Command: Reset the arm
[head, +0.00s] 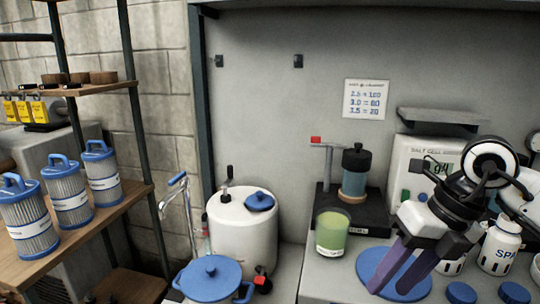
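My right arm reaches in from the right edge, and its gripper (391,289) points down and to the left over the right-hand counter. Its two purple fingers are apart, with part of a flat blue disc (366,262) showing between them. Nothing is held between the fingers. I cannot tell whether the fingertips touch the disc. My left arm and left gripper are not in view.
A green jar (331,233) stands left of the gripper. White bottles (499,246) and blue caps (461,292) are close by on the right. A white tank (242,232) and filter cartridges (66,189) on a wooden shelf (118,203) are farther left.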

